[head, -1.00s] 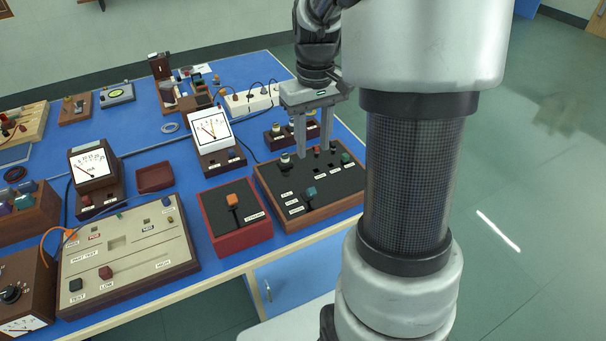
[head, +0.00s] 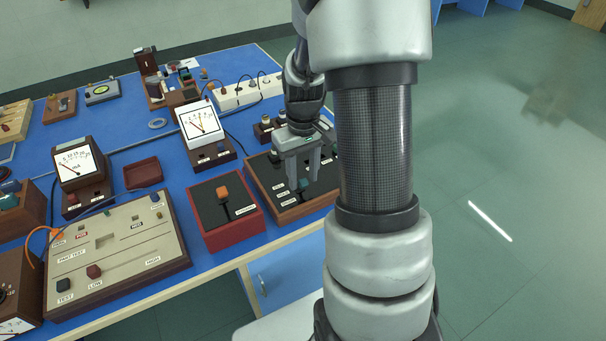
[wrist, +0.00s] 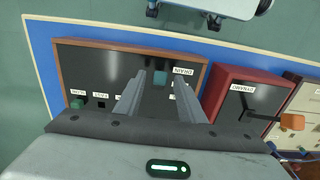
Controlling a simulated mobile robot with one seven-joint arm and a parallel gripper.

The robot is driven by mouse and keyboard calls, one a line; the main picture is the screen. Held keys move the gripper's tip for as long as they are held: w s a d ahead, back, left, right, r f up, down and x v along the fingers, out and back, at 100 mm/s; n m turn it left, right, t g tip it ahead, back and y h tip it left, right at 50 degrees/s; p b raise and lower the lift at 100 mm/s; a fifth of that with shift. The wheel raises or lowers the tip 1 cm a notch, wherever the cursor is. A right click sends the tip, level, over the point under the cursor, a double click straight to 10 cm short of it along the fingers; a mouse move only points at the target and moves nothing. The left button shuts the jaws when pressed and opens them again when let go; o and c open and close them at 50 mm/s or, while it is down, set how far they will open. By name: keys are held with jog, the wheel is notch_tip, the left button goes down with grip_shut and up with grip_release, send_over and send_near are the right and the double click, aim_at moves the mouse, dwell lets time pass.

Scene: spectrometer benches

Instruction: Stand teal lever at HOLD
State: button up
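The teal lever (head: 304,185) is on the black panel with a wooden rim (head: 293,216). In the wrist view, the teal lever (wrist: 159,77) appears between my two fingers, near a DRAIN label (wrist: 183,71). A second label beside it is partly hidden by a finger, and I cannot read HOLD. My gripper (head: 305,180) points down over the front of this panel. Its fingers stand apart in the wrist view (wrist: 162,84), with space on both sides of the lever. I cannot tell whether the fingertips reach down around the lever or stop above it.
A red box with an orange lever (head: 222,191) stands close left of the panel. A green knob (wrist: 78,103) shows on the panel. A white meter (head: 198,121) stands behind, and a beige test board (head: 120,250) lies further left. The bench's front edge is near.

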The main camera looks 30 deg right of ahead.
jog(key=shift+c, duration=0.2)
grip_shut()
jog(key=shift+w+r+g+p, duration=0.35)
jog(key=shift+r+g+p, duration=0.05)
jog(key=shift+p, duration=0.7)
jog(key=shift+w+a+g+p, duration=0.1)
jog(key=shift+w+g+p, duration=0.25)
jog(key=shift+p, duration=0.3)
jog(key=w+g+p, duration=0.1)
jog(key=g+p, duration=0.1)
jog(key=shift+w+g+p, duration=0.25)
jog(key=shift+p, duration=0.05)
jog(key=shift+w+f+g+p, duration=0.25)
jog(key=shift+w+g+p, duration=0.25)
jog(key=shift+g, duration=0.3)
jog(key=shift+o, duration=0.2)
grip_release()
